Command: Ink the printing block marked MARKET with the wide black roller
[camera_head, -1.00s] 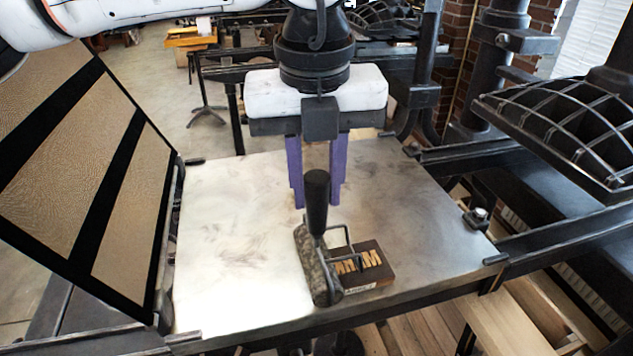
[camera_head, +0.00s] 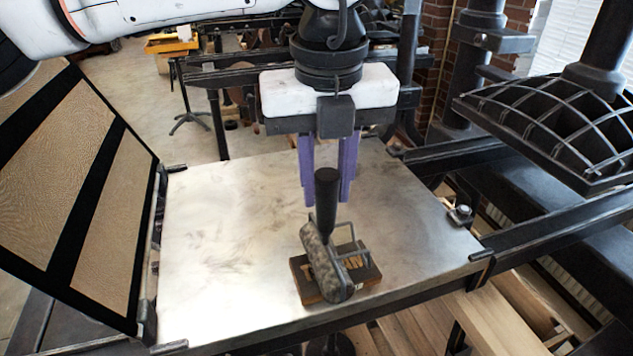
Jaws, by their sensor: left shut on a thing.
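The wide roller has a black upright handle (camera_head: 326,200), a wire frame and a grey mottled cylinder (camera_head: 327,262). My left gripper (camera_head: 328,195) points down with purple fingers on either side of the handle and is shut on the roller. The printing block (camera_head: 368,271) is a small dark brown block with raised tan letters, lying on the metal bed near its front edge. The roller lies across the middle of the block and hides part of its letters. A small pale label on its front side is too small and covered to read. My right gripper is out of view.
The metal press bed (camera_head: 220,235) is bare to the left of and behind the block. A tan, black-barred frame (camera_head: 75,170) stands tilted at the left. A heavy ribbed black press head (camera_head: 560,120) overhangs at the right. Dark rails (camera_head: 550,235) run at the right edge.

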